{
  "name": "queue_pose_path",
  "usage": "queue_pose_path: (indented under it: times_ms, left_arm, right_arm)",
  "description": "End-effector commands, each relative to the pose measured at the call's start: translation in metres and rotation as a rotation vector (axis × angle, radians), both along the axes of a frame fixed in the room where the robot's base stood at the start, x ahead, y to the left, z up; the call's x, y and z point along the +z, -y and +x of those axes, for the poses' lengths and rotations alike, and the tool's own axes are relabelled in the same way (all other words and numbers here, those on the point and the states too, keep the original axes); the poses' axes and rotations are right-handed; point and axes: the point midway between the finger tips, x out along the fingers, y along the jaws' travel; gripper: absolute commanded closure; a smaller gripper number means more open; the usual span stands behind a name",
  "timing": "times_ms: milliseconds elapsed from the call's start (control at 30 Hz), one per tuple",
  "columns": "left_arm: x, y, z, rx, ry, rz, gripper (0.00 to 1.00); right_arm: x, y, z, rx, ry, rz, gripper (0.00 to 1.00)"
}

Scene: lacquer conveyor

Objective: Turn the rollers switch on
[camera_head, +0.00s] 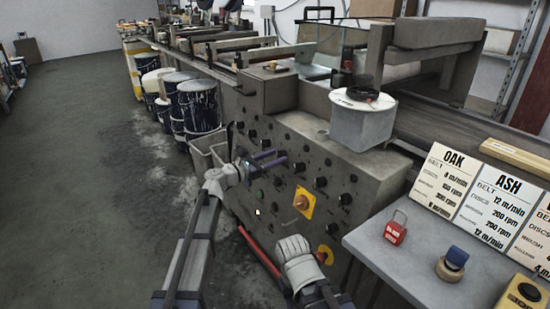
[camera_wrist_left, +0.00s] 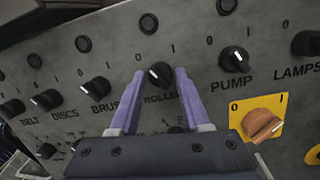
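The ROLLERS switch is a small black knob (camera_wrist_left: 160,74) on the grey control panel, with 0 at its upper left and 1 at its upper right. Its white mark looks turned toward the 0 side. My left gripper (camera_wrist_left: 160,80) has its purple fingers apart, one on each side of the knob; I cannot tell whether they touch it. In the head view my left gripper (camera_head: 262,161) is at the panel face and the knob is hard to pick out. My right arm's pale wrist (camera_head: 294,250) is low in front of the panel; its fingers are not clear.
The PUMP knob (camera_wrist_left: 234,59) and an orange rotary switch on a yellow plate (camera_wrist_left: 258,119) sit right of ROLLERS; the BRUSH knob (camera_wrist_left: 96,89) is left. A grey table (camera_head: 400,260) with a red padlock (camera_head: 396,229) stands at right. Drums (camera_head: 198,106) line the left.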

Motion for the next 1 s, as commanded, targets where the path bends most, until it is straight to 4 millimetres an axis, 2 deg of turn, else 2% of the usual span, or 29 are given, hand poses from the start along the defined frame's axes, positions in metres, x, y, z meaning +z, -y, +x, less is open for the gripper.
queue_pose_path:
  times_ms: [67, 400, 767, 1000]
  left_arm:
    - [0.0, -0.0001, -0.0001, 0.0, 0.0, 0.0, 0.63]
    - [0.0, -0.0001, 0.0, 0.0, 0.0, 0.0, 1.0]
    - [0.0, -0.0003, 0.0003, -0.003, 0.015, 0.011, 1.0]
    - [0.0001, -0.0006, 0.0011, -0.025, 0.109, 0.081, 1.0]
  right_arm:
    - [0.0, 0.0, 0.0, 0.0, 0.0, 0.0, 0.5]
    - [0.0, 0.0, 0.0, 0.0, 0.0, 0.0, 0.5]
    - [-0.0001, 0.0, 0.0, 0.0, 0.0, 0.0, 0.5]
    - [-0.0003, 0.0, 0.0, 0.0, 0.0, 0.0, 0.5]
